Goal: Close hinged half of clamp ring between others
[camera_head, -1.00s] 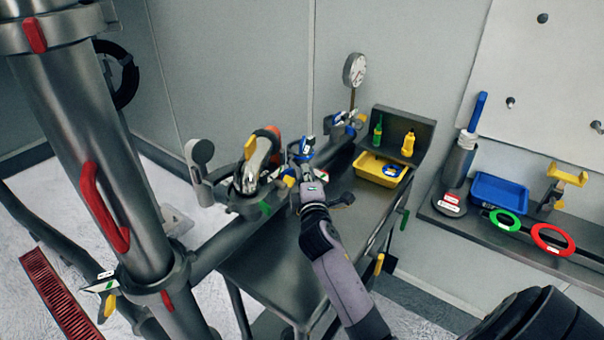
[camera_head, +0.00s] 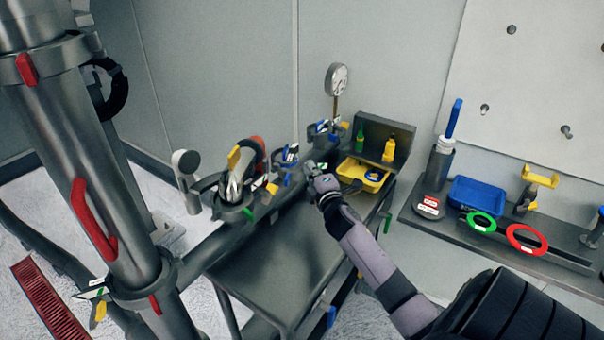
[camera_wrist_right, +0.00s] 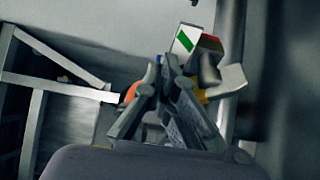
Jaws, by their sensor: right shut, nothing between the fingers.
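The middle clamp ring (camera_head: 287,155), with blue parts, sits on the pipe line between a ring with a yellow handle (camera_head: 234,158) on the left and another blue-marked ring (camera_head: 319,130) toward the gauge. It is too small to tell how its hinged half stands. My right gripper (camera_head: 313,168) is just right of the middle ring, apart from it and empty. In the right wrist view its fingers (camera_wrist_right: 172,75) are shut together, in front of a white tag with a green stripe (camera_wrist_right: 185,42) and pale grey parts that they partly hide. My left gripper is out of view.
A steel table (camera_head: 265,275) lies below the pipe, with bare room. A yellow tray (camera_head: 350,172) and bottles stand right of my gripper. A gauge (camera_head: 336,79) rises behind. A right shelf holds a blue bin (camera_head: 474,193), a green ring (camera_head: 481,222) and a red ring (camera_head: 526,238).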

